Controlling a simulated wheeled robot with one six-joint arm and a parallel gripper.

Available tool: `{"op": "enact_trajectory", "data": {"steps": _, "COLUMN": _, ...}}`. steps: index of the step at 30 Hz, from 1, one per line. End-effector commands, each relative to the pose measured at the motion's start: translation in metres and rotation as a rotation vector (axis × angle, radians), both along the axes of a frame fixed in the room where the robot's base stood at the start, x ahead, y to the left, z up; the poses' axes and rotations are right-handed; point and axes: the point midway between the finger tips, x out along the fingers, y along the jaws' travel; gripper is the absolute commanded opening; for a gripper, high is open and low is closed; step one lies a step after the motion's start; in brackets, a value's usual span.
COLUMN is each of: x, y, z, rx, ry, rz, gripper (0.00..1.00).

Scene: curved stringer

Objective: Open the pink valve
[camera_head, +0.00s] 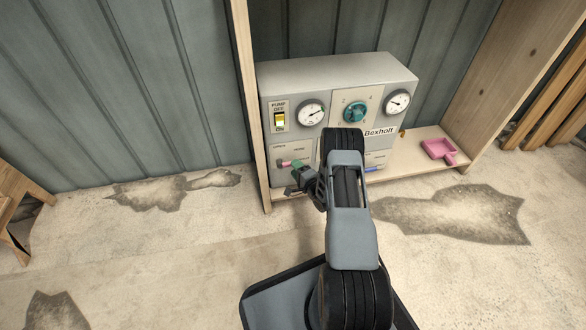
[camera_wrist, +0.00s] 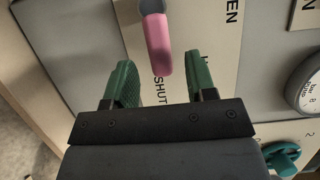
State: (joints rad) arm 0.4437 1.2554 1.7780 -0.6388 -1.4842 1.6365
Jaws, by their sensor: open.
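The pink valve (camera_wrist: 158,45) is a short pink lever on a dark pivot at the top of the wrist view. Its free end points toward the word SHUT on the panel, and OPEN is printed to the right. My gripper (camera_wrist: 163,78) is open. Its two green fingers stand apart on either side of the lever's free end; I cannot tell whether they touch it. In the head view the pink lever (camera_head: 284,163) shows at the panel's lower left, and my gripper (camera_head: 300,170) is right beside it, partly hidden by my arm.
The grey pump box (camera_head: 330,68) carries gauges, a teal knob (camera_head: 355,111) and a yellow-lit pump switch (camera_head: 280,121). A blue handle (camera_head: 374,169) shows at lower right. Wooden uprights flank the box.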

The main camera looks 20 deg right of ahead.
Motion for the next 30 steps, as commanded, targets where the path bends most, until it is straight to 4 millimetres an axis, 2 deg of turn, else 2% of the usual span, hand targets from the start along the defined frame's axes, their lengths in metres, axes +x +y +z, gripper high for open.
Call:
{"op": "enact_trajectory", "data": {"steps": 3, "x": 0.013, "y": 0.003, "z": -0.002, "rx": -0.003, "ry": -0.002, "rz": 0.003, "gripper": 0.51}}
{"op": "enact_trajectory", "data": {"steps": 7, "x": 0.022, "y": 0.004, "z": 0.000, "rx": -0.002, "ry": -0.001, "rz": 0.000, "gripper": 0.51}}
{"op": "enact_trajectory", "data": {"steps": 19, "x": 0.026, "y": 0.005, "z": 0.001, "rx": -0.001, "ry": 0.000, "rz": 0.000, "gripper": 0.51}}
{"op": "enact_trajectory", "data": {"steps": 30, "x": 0.026, "y": 0.005, "z": 0.000, "rx": -0.001, "ry": 0.000, "rz": 0.000, "gripper": 0.16}}
